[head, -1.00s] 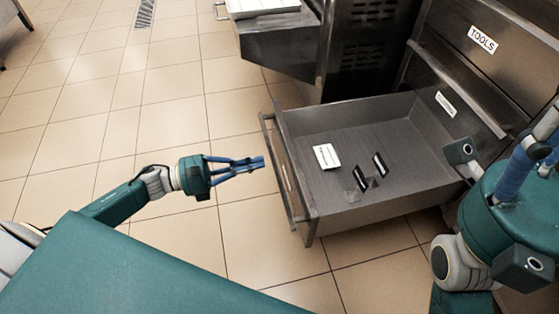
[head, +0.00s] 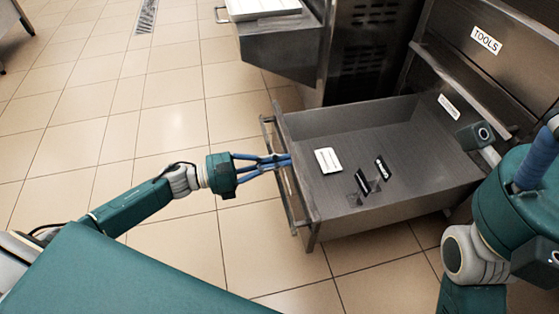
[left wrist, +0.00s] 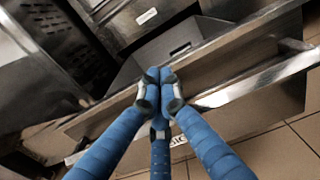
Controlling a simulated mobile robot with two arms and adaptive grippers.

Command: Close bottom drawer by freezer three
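The bottom drawer (head: 410,204) is a grey metal drawer, pulled well out in the head view. Its bar handle (head: 284,203) runs along the front panel and also shows in the left wrist view (left wrist: 262,80). My left gripper (head: 288,161) has its blue fingers drawn together, with the tips at the drawer's front, reaching across the handle bar. The fingertips hide part of the handle, and I cannot tell whether they touch it. My right gripper (head: 538,165) shows only in part at the right edge; its fingertips are hidden or out of frame.
Inside the drawer lie a white card-like item (head: 328,161) and two small dark items (head: 362,182). A drawer labelled TOOLS (head: 487,40) is above. A dark metal machine (head: 365,50) with a tray (head: 262,8) stands behind. Tiled floor at the left is clear.

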